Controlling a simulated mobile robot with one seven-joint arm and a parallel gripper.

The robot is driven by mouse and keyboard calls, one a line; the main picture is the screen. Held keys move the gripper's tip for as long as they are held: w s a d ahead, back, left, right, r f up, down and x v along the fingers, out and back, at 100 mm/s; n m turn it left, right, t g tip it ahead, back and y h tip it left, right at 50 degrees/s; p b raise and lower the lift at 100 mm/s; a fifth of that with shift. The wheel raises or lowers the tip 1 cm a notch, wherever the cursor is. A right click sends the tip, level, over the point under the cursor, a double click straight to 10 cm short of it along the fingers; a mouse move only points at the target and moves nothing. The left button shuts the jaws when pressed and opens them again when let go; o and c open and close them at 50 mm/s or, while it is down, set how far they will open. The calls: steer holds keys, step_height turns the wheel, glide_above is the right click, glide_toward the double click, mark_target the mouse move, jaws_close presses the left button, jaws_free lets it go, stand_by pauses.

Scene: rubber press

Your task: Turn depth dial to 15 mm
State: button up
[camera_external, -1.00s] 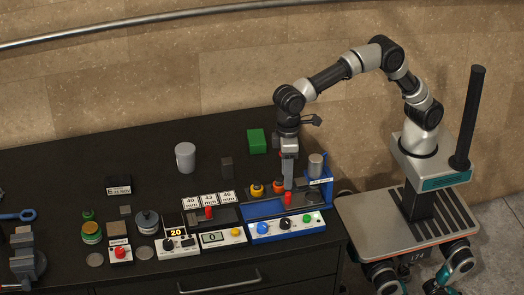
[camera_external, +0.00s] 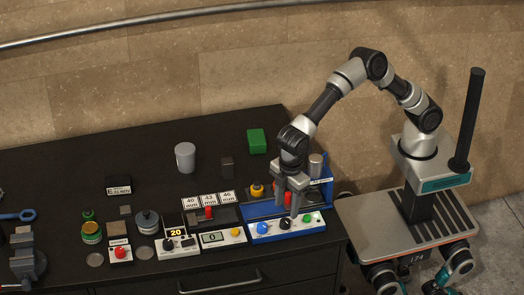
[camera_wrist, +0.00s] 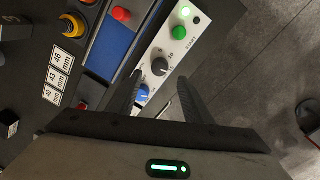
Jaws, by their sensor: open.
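The depth dial is a dark round knob (camera_external: 285,223) on the white front panel of the blue press, with small numbers printed beside it. In the wrist view the dial (camera_wrist: 160,67) lies just past the fingertips, between their lines. I cannot read its pointer clearly. My gripper (camera_external: 293,207) is above the panel at the dial, fingers pointing down. In the wrist view my gripper (camera_wrist: 159,78) is open and empty, one finger to each side. I cannot tell whether a finger touches the knob.
A blue knob (camera_external: 262,228) and a green button (camera_external: 307,218) flank the dial on the panel. A red knob (camera_wrist: 121,14) stands behind it on the blue press bed. Orange-and-black pieces (camera_external: 257,190) and size labels (camera_external: 209,199) lie to the left.

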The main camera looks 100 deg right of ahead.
mark_target(285, 221)
steer(key=f, duration=0.6)
steer(key=shift+w+d+f, duration=0.1)
steer(key=shift+d+f, duration=0.1)
steer(key=shift+c, duration=0.3)
